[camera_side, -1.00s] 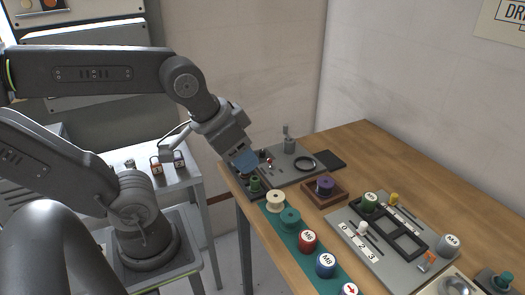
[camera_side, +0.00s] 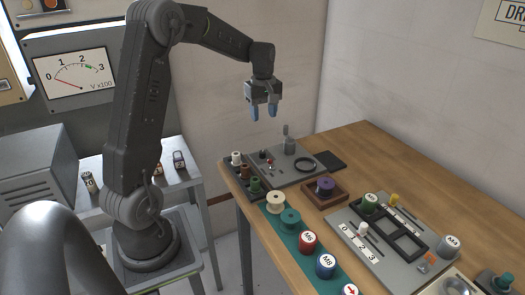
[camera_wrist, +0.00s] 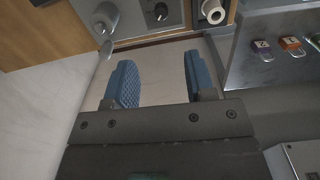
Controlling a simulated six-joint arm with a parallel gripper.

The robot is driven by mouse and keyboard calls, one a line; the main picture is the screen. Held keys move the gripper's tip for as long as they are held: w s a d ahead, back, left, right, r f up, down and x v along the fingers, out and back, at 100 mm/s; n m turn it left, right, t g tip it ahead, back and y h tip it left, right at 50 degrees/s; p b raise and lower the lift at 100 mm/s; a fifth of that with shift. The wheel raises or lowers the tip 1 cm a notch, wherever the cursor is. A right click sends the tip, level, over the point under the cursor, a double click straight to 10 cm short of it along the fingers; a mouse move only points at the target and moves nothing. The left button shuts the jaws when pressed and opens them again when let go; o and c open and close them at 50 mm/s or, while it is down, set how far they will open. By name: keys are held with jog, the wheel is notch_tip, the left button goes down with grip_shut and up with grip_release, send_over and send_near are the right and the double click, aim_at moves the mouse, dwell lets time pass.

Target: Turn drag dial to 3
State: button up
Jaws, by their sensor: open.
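My gripper (camera_side: 263,110) hangs above the back left end of the wooden table, blue fingers pointing down, open and empty. In the wrist view my gripper (camera_wrist: 158,80) also shows a clear gap between its fingers. Below it in the side view is a grey panel (camera_side: 283,176) with small controls, a grey post (camera_side: 289,145) and a dark ring (camera_side: 305,164). A dark round knob (camera_wrist: 161,12) shows at the top of the wrist view. I cannot tell surely which control is the drag dial, and no dial setting there is readable.
Small spools stand in a dark rack (camera_side: 244,177) at the table's left edge. Several larger spools line a green strip (camera_side: 270,219). A purple spool (camera_side: 325,185) sits in a wooden holder. A grey plate (camera_side: 345,214) with numbered slots lies to the right. Wall stands behind the table.

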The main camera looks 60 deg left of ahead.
aim_at(262, 152)
jog(key=f, duration=1.4)
jog(key=shift+a+f, duration=0.2)
jog(key=shift+a, duration=0.15)
jog(key=c, duration=0.9)
